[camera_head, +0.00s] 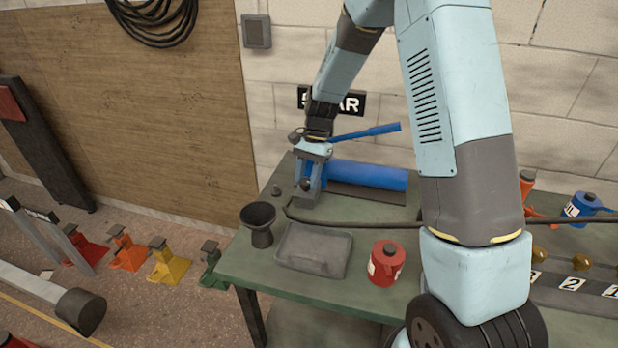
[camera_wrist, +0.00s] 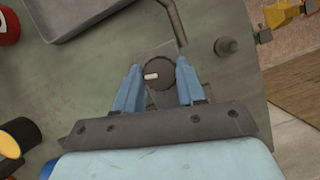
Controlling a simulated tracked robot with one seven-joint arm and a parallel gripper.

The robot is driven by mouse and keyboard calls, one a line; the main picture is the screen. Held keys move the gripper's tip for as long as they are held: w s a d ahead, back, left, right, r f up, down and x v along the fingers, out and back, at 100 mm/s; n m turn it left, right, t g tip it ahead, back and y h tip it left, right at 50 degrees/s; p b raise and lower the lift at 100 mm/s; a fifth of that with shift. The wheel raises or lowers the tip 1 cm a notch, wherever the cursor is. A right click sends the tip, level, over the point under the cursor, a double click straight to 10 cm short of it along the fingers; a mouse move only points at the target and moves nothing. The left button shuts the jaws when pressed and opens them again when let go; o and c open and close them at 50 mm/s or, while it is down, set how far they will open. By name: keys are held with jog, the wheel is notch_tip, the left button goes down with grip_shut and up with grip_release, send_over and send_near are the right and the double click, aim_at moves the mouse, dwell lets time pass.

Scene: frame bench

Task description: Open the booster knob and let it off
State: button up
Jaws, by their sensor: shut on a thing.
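The booster (camera_head: 368,175) is a blue cylinder lying at the back of the green bench, with a blue lever (camera_head: 365,132) above it. In the wrist view its knob (camera_wrist: 160,73) is a dark ribbed disc with a short white mark pointing left. My gripper (camera_head: 308,190) is at the booster's left end, pointing down. In the wrist view my gripper (camera_wrist: 158,80) has its blue fingers on both sides of the knob, shut on it. The knob is hidden by the fingers in the head view.
A dark funnel (camera_head: 259,222), a grey tray (camera_head: 313,250) and a red can (camera_head: 386,263) stand on the bench in front. A dark hose (camera_head: 350,223) runs rightward. A small grey fitting (camera_wrist: 226,46) stands near the bench edge. Several coloured jack stands (camera_head: 127,252) stand on the floor at left.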

jog(key=shift+s+a+n, duration=0.1)
jog(key=shift+n, duration=0.3)
jog(key=o, duration=1.1)
jog(key=shift+c, duration=0.2)
jog(key=shift+r, duration=0.1)
jog(key=v, duration=1.3)
jog(key=shift+w+r, duration=0.2)
jog(key=shift+w, duration=0.1)
